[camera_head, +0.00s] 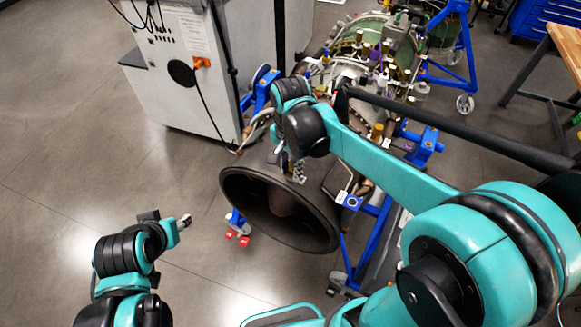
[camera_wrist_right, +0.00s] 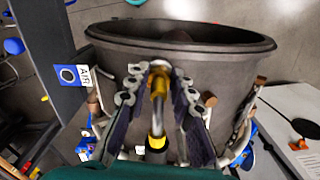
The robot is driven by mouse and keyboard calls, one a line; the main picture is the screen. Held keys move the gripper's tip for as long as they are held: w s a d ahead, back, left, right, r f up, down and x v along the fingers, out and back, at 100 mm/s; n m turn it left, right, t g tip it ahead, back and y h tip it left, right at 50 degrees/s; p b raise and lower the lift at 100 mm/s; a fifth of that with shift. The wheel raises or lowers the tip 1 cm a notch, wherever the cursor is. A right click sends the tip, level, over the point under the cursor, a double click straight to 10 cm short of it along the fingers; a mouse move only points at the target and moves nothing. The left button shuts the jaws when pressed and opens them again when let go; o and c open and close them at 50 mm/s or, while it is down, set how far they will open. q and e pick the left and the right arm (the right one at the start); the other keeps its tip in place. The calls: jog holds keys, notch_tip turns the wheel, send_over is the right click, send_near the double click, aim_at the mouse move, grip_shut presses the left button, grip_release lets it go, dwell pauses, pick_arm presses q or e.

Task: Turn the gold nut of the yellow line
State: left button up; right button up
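In the right wrist view, a metal line with a gold nut (camera_wrist_right: 158,70) and a yellow band (camera_wrist_right: 156,141) runs up the middle of the picture. My right gripper (camera_wrist_right: 159,84) has its two grey fingers on either side of this line and nut. The fingers stand apart, and I see no clear contact with the nut. In the head view, my right gripper (camera_head: 298,172) points down at the engine beside the dark exhaust cone; the nut is hidden there. My left gripper (camera_head: 184,222) is over free floor at the lower left, too small to read.
The dark exhaust cone (camera_head: 235,190) of the turbine is close to the right gripper. A blue stand (camera_head: 368,240) carries the turbine. A white cabinet (camera_head: 170,85) stands behind at left. Other pipes flank the fingers. The floor at left is clear.

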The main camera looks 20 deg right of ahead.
grip_shut()
jog(key=n, duration=0.3)
jog(key=shift+n+b, duration=0.3)
jog(key=shift+s+d+n, duration=0.1)
jog(key=shift+d+n, duration=0.05)
jog(key=shift+n, duration=1.65)
jog(key=o, duration=0.8)
grip_release()
